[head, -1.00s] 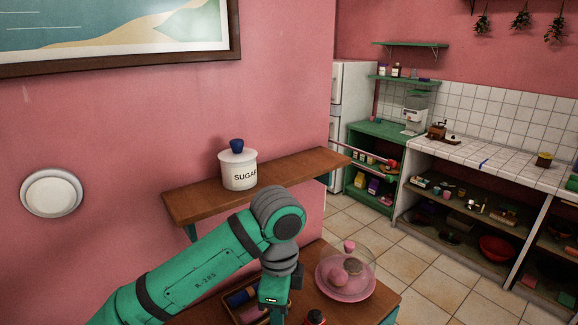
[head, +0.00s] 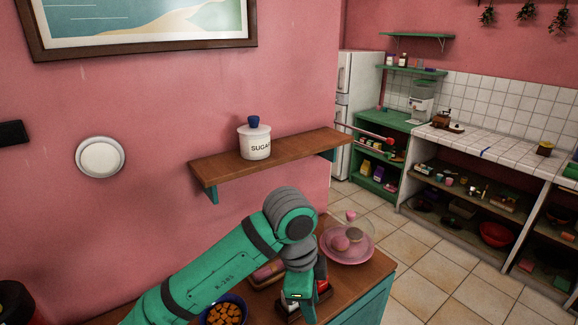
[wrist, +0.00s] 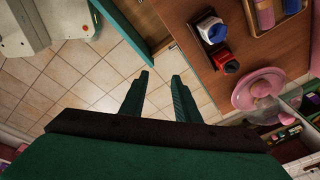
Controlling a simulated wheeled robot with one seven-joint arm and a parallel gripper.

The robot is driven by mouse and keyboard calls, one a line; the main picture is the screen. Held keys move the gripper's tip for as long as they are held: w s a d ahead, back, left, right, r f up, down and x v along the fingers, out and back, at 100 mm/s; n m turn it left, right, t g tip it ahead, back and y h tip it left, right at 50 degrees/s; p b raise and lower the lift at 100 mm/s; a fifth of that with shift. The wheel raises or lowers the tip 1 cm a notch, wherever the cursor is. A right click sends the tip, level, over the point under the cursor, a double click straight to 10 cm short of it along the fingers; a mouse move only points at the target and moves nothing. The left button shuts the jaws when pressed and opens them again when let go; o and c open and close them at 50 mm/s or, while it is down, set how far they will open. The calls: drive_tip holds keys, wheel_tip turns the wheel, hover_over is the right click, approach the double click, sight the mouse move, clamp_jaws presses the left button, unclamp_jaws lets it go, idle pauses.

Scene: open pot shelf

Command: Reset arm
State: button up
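My green arm reaches in from the bottom of the head view, bends at a grey joint, and its end points down over the wooden counter (head: 345,290). In the wrist view my gripper (wrist: 160,80) has its two dark green fingers apart, with only floor tiles (wrist: 95,75) seen between and beyond them. It holds nothing. In the head view the fingertips are not clearly visible.
A sugar jar (head: 256,144) with a blue knob stands on a wooden wall shelf (head: 225,168). On the counter are a pink plate (head: 366,256) under a clear dome and a bowl of orange-brown pieces (head: 226,312). A red-and-black item (wrist: 225,61) is near the counter edge. Open floor (head: 425,262) lies right.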

drive_tip(key=w+d+n+t+h, duration=0.2)
drive_tip(key=d+n+t+h, duration=0.3)
drive_tip(key=d, duration=0.5)
drive_tip(key=w+d+n+t+h, duration=0.2)
drive_tip(key=d+h, duration=0.5)
drive_tip(key=d, duration=0.4)
drive_tip(key=s+a+f+n+t+y, duration=0.45)
drive_tip(key=s+a+f+n, duration=0.3)
drive_tip(key=f, duration=0.25)
drive_tip(key=s+a+f+n+t+y, duration=0.4)
drive_tip(key=s+a+f+n+y, duration=0.3)
drive_tip(key=f, duration=0.3)
drive_tip(key=s+a+m+y, duration=0.1)
drive_tip(key=s+a, duration=0.4)
drive_tip(key=s, duration=0.6)
drive_tip(key=s+a+f+m+y, duration=0.1)
drive_tip(key=s+a, duration=0.5)
drive_tip(key=s, duration=0.5)
drive_tip(key=shift+s+g, duration=0.2)
drive_tip(key=shift+g, duration=0.15)
